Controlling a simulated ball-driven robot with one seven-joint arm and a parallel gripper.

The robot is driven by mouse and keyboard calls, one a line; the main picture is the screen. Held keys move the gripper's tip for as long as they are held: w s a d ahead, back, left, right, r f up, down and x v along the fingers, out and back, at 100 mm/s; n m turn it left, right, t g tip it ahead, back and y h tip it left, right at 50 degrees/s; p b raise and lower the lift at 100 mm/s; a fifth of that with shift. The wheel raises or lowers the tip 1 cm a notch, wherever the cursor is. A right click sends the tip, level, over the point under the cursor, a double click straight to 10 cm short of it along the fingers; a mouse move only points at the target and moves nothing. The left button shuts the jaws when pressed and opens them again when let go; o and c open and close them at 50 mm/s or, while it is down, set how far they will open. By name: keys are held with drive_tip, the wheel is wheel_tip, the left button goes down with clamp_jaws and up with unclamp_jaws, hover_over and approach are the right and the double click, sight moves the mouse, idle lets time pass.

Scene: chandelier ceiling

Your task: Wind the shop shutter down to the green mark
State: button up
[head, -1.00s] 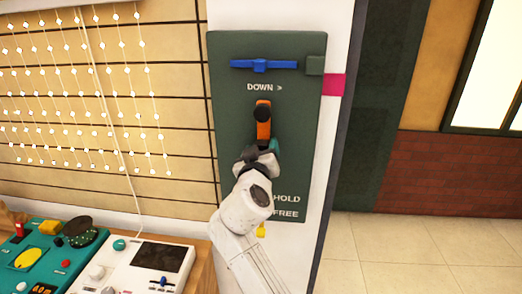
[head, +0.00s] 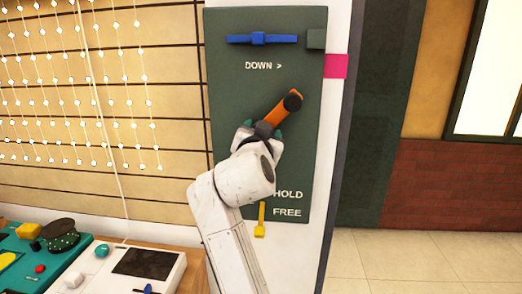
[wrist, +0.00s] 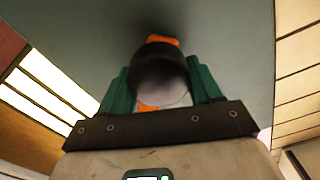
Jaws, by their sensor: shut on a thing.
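A dark green panel (head: 232,90) carries an orange crank bar (head: 279,111) with a black round end (head: 292,101) at upper right. My gripper (head: 266,131) is at the bar's lower left part, which my wrist partly hides. In the wrist view, its green fingers close on a dark round knob (wrist: 160,72), with the orange bar (wrist: 163,42) behind it. A yellow lever (head: 261,218) points down beside "HOLD" and "FREE", its tip below "FREE". The tan slatted shutter (head: 180,90) is at left. I cannot make out a green mark on it.
A blue bar (head: 262,39) lies level above "DOWN >". A magenta patch (head: 336,66) is on the white post. A teal console (head: 30,255) and white device (head: 133,268) stand at lower left. Strings of lights (head: 95,100) hang before the slats. Tiled floor (head: 400,250) lies open at right.

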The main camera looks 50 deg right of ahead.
drive_tip(key=m+b, duration=0.4)
drive_tip(key=b, duration=0.1)
drive_tip(key=shift+s+f+m, duration=0.1)
drive_tip(key=shift+f+m, duration=0.3)
drive_tip(key=m+b, duration=0.3)
drive_tip(key=shift+d+m+b, duration=0.1)
drive_tip(key=shift+m+b, duration=0.2)
drive_tip(key=shift+b, duration=0.05)
drive_tip(key=m+b, duration=0.3)
drive_tip(key=m, duration=0.1)
drive_tip(key=shift+s+f, duration=0.1)
drive_tip(key=shift+f, duration=0.05)
drive_tip(key=shift+d+m+b, duration=0.1)
drive_tip(key=shift+m+b, duration=1.1)
drive_tip(key=shift+m, duration=0.9)
drive_tip(key=o, duration=1.4)
drive_tip(key=shift+s, duration=0.1)
drive_tip(key=p+v, duration=0.1)
drive_tip(key=v, duration=0.9)
drive_tip(key=shift+s+a, duration=0.2)
drive_tip(key=shift+a, duration=0.15)
